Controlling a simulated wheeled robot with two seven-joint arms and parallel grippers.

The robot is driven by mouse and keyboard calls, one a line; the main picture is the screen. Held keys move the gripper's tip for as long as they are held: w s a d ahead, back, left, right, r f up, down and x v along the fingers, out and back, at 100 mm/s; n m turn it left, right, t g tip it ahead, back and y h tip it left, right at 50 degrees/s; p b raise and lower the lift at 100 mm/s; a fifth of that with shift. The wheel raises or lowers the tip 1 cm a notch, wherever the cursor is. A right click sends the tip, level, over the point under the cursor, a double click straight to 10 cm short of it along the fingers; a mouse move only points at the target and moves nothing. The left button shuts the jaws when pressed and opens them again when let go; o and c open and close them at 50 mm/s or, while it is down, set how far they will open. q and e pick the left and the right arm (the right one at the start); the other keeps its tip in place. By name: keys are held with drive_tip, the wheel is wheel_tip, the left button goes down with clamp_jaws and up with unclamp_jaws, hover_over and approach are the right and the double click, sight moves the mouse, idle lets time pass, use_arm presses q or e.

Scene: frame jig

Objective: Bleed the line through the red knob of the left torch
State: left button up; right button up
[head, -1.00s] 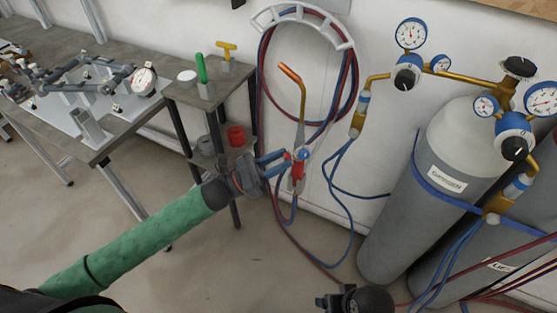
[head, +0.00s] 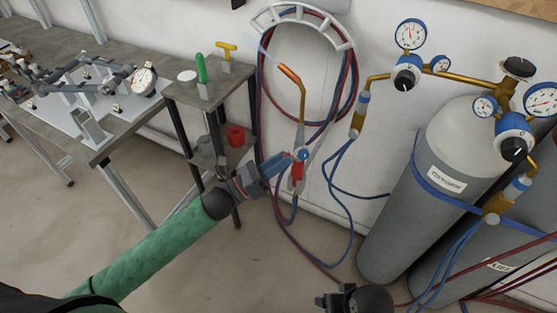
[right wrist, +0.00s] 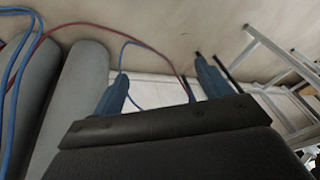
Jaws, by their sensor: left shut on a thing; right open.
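The torch (head: 302,112) stands upright in front of the wall, with a copper tip at upper left, a red part low on its handle and a blue knob (head: 304,155) on its right side. My left gripper (head: 287,157) is shut at the left side of the torch valve, on the red knob, which its blue fingers mostly hide. A faint bluish streak (head: 263,46) leaves the copper tip up and left. My right gripper (right wrist: 161,88) is open and empty in the right wrist view; in the head view only part of it shows at the bottom edge.
Red and blue hoses hang coiled on a wall rack (head: 300,17). Grey gas cylinders (head: 400,220) with gauges (head: 411,34) stand at right. A small stand (head: 215,92) holds a green and a yellow item; a red cup (head: 236,135) sits below. A workbench (head: 120,140) is at left.

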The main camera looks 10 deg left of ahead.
use_arm(q)
drive_tip(key=n+y+p, duration=0.1)
drive_tip(key=n, duration=0.2)
drive_tip(key=shift+t, duration=0.4)
use_arm(e)
drive_tip(key=shift+s+d+r, duration=0.2)
drive_tip(key=shift+d+r, duration=0.25)
drive_tip(key=shift+s+d+r, duration=0.15)
drive_tip(key=shift+d+r, duration=0.25)
drive_tip(key=shift+r, duration=0.05)
use_arm(q)
drive_tip(key=shift+y, duration=0.3)
use_arm(e)
drive_tip(key=shift+h, duration=0.3)
drive_tip(key=shift+a, duration=0.1)
use_arm(q)
drive_tip(key=o, duration=0.9)
drive_tip(key=shift+o, duration=0.4)
